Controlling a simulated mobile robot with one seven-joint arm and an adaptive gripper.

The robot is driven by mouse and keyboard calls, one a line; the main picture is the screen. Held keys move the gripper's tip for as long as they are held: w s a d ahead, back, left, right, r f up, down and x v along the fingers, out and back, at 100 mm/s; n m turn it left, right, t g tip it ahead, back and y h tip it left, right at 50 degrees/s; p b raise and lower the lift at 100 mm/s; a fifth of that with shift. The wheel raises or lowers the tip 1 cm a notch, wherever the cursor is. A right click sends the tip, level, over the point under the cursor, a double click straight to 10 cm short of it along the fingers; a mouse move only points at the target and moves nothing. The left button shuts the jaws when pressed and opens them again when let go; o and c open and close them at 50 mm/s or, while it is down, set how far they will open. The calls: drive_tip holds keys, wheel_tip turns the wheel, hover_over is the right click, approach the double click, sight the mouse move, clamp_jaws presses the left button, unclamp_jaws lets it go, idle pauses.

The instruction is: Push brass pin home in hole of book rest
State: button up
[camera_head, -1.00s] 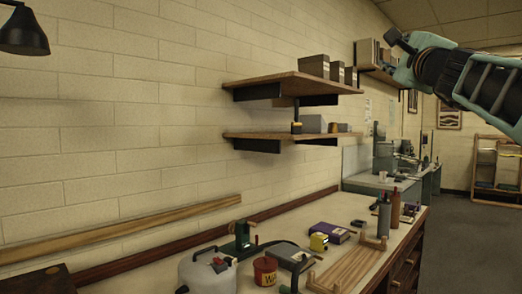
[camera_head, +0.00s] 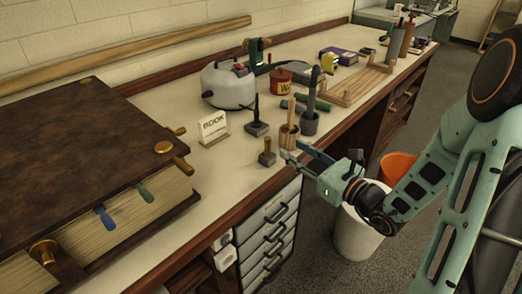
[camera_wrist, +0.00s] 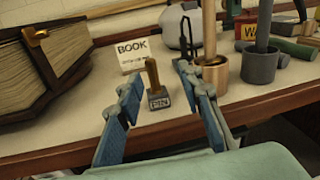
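A small upright brass pin (camera_head: 267,146) stands in a dark block near the bench's front edge. The wrist view shows the pin (camera_wrist: 152,72) and its block (camera_wrist: 158,98), with a label that seems to read PIN. My gripper (camera_head: 291,150) is open and empty, just right of the pin; in the wrist view its blue fingers (camera_wrist: 157,76) frame the pin without visible contact. A large brown book (camera_head: 85,140) lies at the left with brass fittings (camera_head: 163,147) on its corners and edge. A brass piece (camera_head: 182,163) sticks out at its right side. I cannot make out the rest's hole.
A BOOK card (camera_head: 213,128) stands behind the pin. A wooden cup (camera_head: 289,138) and grey cup (camera_head: 310,122) with tools stand just right of it. A white canister (camera_head: 228,85) is farther back.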

sight(270, 141)
drive_tip(key=shift+m, duration=0.5)
drive_tip(key=a, duration=0.1)
drive_tip(key=w+a, duration=0.1)
drive_tip(key=a, duration=0.1)
drive_tip(key=w+a, duration=0.1)
drive_tip(key=shift+a+f+b, duration=0.35)
drive_tip(key=shift+b, duration=0.05)
drive_tip(key=x, duration=0.2)
drive_tip(key=b+x, duration=0.1)
drive_tip(key=x, duration=0.1)
drive_tip(key=shift+w+f, duration=0.2)
drive_tip(key=shift+w+a, duration=0.3)
drive_tip(key=shift+w, duration=0.05)
drive_tip(key=shift+r, duration=0.1)
clamp_jaws()
